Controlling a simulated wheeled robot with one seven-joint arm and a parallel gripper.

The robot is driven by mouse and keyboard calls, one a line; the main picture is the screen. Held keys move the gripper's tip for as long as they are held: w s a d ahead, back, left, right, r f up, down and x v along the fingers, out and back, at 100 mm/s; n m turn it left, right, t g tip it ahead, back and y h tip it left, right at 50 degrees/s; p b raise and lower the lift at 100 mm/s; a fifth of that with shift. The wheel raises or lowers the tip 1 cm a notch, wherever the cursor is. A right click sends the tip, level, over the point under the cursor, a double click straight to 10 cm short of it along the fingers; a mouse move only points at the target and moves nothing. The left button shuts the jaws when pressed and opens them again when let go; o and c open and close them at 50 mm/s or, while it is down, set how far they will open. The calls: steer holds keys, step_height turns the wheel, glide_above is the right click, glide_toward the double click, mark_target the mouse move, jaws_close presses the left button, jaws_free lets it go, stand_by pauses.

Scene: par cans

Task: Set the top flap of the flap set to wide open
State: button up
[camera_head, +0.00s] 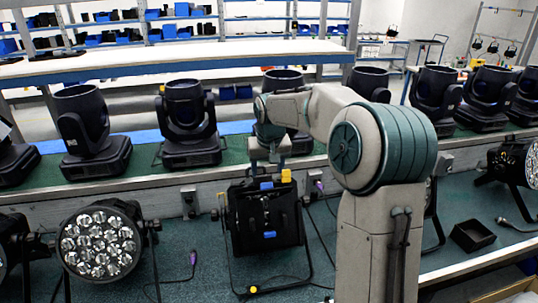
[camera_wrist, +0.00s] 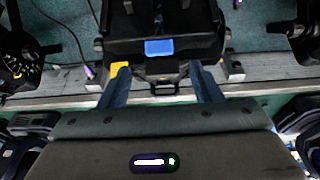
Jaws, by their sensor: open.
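The flap set (camera_head: 262,218) is a black square unit on a par can at the middle of the green bench, with blue labels and a yellow tag near its top. Its flaps lie dark on dark, so the angle of the top flap is hard to tell. In the wrist view the black flap set (camera_wrist: 190,47) fills the upper middle, with one blue label showing. My gripper (camera_wrist: 163,78) is open and points at its top edge. A small black bracket shows between the fingers, apparently not gripped. My gripper also shows just above the unit in the head view (camera_head: 268,160).
A par can with several round lenses (camera_head: 101,242) stands to the left, and another (camera_head: 520,168) at the far right. Several moving-head lights line the shelf behind. A small black tray (camera_head: 473,235) and loose cables lie on the bench.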

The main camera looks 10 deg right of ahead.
steer(key=b+v, duration=0.1)
steer(key=v, duration=0.7)
